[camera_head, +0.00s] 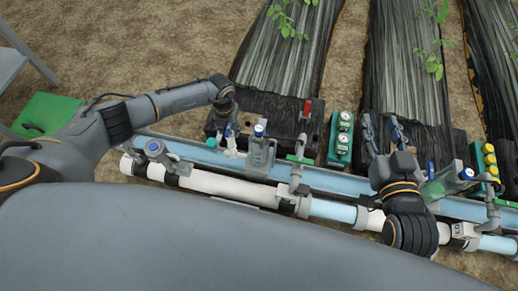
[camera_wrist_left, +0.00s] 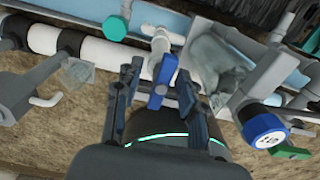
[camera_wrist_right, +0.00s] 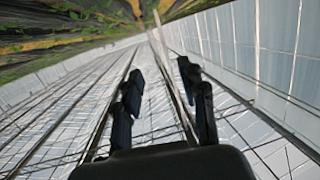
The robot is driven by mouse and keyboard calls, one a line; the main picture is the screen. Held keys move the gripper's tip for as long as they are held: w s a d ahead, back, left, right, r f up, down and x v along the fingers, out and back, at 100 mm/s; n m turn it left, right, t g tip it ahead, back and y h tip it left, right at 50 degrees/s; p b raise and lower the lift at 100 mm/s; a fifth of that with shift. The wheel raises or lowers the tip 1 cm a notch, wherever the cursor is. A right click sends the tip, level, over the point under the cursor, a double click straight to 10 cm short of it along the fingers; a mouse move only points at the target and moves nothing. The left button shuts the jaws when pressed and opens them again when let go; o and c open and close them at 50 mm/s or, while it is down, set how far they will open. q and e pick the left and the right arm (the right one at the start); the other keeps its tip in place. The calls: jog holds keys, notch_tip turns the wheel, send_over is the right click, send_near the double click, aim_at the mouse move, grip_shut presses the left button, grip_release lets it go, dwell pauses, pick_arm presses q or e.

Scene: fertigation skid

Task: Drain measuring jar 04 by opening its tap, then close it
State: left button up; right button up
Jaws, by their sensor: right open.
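A tap with a blue handle (camera_wrist_left: 162,75) on a pale grey body stands between the fingers of my left gripper (camera_wrist_left: 160,68) in the left wrist view. Those fingers are apart on either side of the handle, with a gap visible on the left. In the head view my left gripper (camera_head: 227,118) reaches down over the blue-and-white fitting (camera_head: 231,142) at the pipes. I cannot make out jar 04 or its number. My right gripper (camera_head: 382,130) is open and empty above the right part of the skid; its fingers also show in the right wrist view (camera_wrist_right: 160,78).
A blue-capped grey fitting (camera_head: 260,130) is close right of my left gripper. A red-handled valve (camera_head: 306,110) and a green gauge block (camera_head: 341,138) stand further right. White and blue pipes (camera_head: 230,187) run along the front. A green box (camera_head: 48,113) is at left.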

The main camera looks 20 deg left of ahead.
pick_arm(q)
jog(key=shift+r, duration=0.15)
notch_tip(320, 180, up, 2)
jog(key=shift+r+p, duration=0.2)
jog(key=shift+p, duration=1.05)
notch_tip(320, 180, up, 3)
jog(key=shift+w+f+p, duration=0.1)
jog(key=shift+f+p, duration=0.1)
jog(key=shift+p, duration=1.05)
pick_arm(e)
jog(key=s+d+f+g+h, duration=0.2)
jog(key=s+d+f+g, duration=0.1)
jog(key=s+f+g, duration=0.4)
jog(key=s+d+f+g+h, duration=0.1)
jog(key=s+d+f+g, duration=0.3)
jog(key=s, duration=0.5)
pick_arm(q)
notch_tip(320, 180, up, 3)
jog(key=p, duration=0.3)
jog(key=shift+r+p, duration=0.75)
jog(key=shift+r, duration=0.1)
pick_arm(e)
notch_tip(320, 180, down, 10)
jog(key=w+a+g, duration=0.1)
jog(key=shift+w+a+m, duration=0.15)
jog(key=shift+w+m, duration=0.1)
jog(key=shift+m, duration=0.05)
